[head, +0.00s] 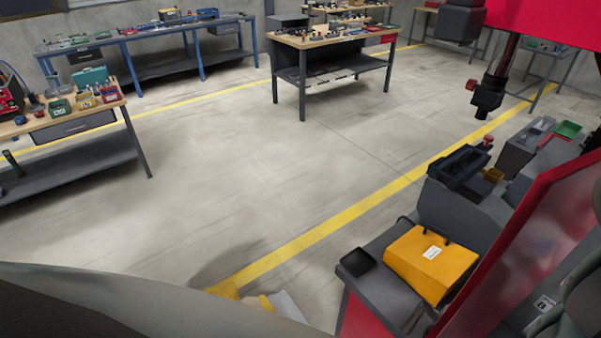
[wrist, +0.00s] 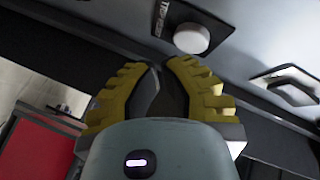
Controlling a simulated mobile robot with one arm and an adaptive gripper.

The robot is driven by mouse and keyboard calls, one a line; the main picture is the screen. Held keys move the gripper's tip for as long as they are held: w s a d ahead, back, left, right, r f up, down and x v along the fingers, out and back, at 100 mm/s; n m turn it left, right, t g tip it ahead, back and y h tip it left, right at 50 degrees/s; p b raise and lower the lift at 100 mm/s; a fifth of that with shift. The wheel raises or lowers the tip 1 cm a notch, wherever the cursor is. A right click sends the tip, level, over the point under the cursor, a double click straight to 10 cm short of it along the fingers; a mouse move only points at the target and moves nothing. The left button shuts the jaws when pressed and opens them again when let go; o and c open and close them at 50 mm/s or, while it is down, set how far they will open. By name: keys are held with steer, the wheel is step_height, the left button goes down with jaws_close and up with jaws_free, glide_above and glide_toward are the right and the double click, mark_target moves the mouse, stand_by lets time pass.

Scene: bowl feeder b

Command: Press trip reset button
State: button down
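In the wrist view, the trip reset button (wrist: 192,38) is a pale, round button on a dark grey panel. A label (wrist: 161,16) beside it, partly readable, starts with "TRIP". My gripper (wrist: 159,66) has yellow ribbed fingers whose tips come together, and I see nothing held between them. The fingertips are below and left of the button in the picture and look apart from it; the exact gap cannot be told. I cannot make out the button in the head view.
In the head view, a yellow box (head: 431,264) and a small black tray (head: 356,262) rest near a red panel (head: 530,250). The mid-floor is clear; workbenches (head: 332,40) stand beyond.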

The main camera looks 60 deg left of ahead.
steer(key=shift+w, duration=0.1)
stand_by(0.4)
steer(key=shift+w, duration=0.35)
steer(key=shift+w, duration=0.4)
stand_by(0.7)
stand_by(0.3)
steer(key=shift+s+a, duration=0.1)
steer(key=shift+s, duration=0.7)
steer(key=s+b, duration=0.1)
steer(key=s, duration=0.4)
steer(key=shift+b, duration=0.35)
